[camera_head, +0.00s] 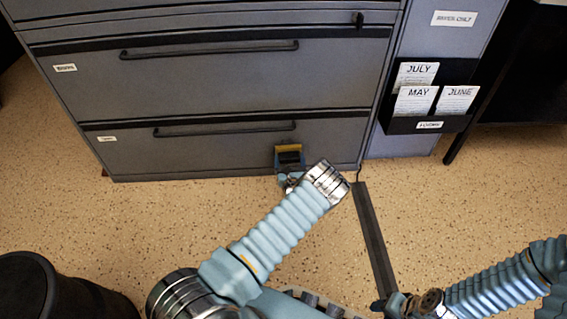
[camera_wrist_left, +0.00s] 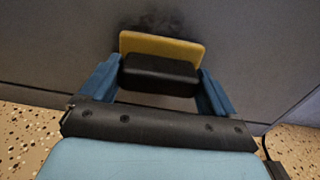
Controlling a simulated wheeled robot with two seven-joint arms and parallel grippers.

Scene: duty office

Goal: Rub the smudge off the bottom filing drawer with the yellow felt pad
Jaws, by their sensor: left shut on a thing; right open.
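The bottom filing drawer (camera_head: 215,155) is grey with a long black handle (camera_head: 225,130). My left gripper (camera_head: 289,160) is shut on the black grip of the yellow felt pad (camera_head: 289,148), low on the drawer's right half. In the left wrist view the yellow felt pad (camera_wrist_left: 162,46) faces the drawer front (camera_wrist_left: 60,45), at or very near it; I cannot tell if it touches. A dark smudge (camera_wrist_left: 160,20) shows on the drawer just above the pad; the pad may hide part of it. My right gripper (camera_head: 392,304) is at the bottom of the head view, open, away from the cabinet.
A black card holder (camera_head: 400,125) with several month cards hangs on the panel right of the drawers. A dark strip (camera_head: 374,240) runs along the speckled floor. A black bin (camera_head: 28,290) stands at lower left.

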